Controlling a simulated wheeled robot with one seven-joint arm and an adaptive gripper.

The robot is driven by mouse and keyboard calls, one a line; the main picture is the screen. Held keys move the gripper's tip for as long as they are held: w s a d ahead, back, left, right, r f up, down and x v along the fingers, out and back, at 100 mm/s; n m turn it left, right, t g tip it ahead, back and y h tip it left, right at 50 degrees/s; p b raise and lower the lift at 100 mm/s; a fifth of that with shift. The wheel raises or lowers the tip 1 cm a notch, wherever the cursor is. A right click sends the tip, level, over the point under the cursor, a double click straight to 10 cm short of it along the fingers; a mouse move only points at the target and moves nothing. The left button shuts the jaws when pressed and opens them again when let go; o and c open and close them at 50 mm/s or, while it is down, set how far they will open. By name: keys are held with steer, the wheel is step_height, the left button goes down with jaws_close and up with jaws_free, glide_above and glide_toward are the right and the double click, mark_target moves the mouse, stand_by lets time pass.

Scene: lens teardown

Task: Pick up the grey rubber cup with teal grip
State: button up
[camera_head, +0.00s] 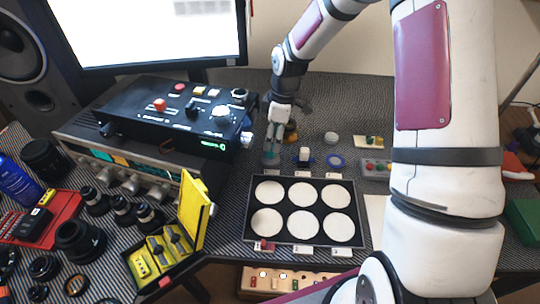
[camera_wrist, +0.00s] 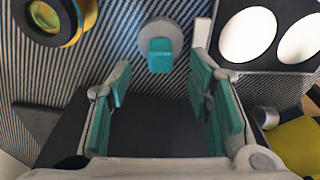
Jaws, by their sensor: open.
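The grey rubber cup with a teal grip (camera_wrist: 160,55) stands on the striped mat in the wrist view, just beyond the gap between my fingertips. Its round grey body shows around the teal block. In the head view the cup (camera_head: 270,158) is small, close below my gripper (camera_head: 273,143), at the far side of the tray. In the wrist view my gripper (camera_wrist: 161,74) is open, with teal-padded fingers either side of an empty gap. I cannot tell in the head view whether the fingers touch the cup.
A black tray (camera_head: 248,222) with white round pads lies on the near side of the cup. A yellow-rimmed lens part (camera_wrist: 88,20) stands at the upper left in the wrist view. The black control box (camera_head: 165,125) stands left.

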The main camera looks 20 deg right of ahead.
mark_target(270, 154)
steer(key=shift+w+a+f, duration=0.1)
steer(key=shift+a+f, duration=0.1)
steer(key=shift+f, duration=1.1)
steer(key=shift+w+a+f, duration=0.1)
steer(key=shift+a+f, duration=0.1)
steer(key=shift+f, duration=1.1)
jaws_close()
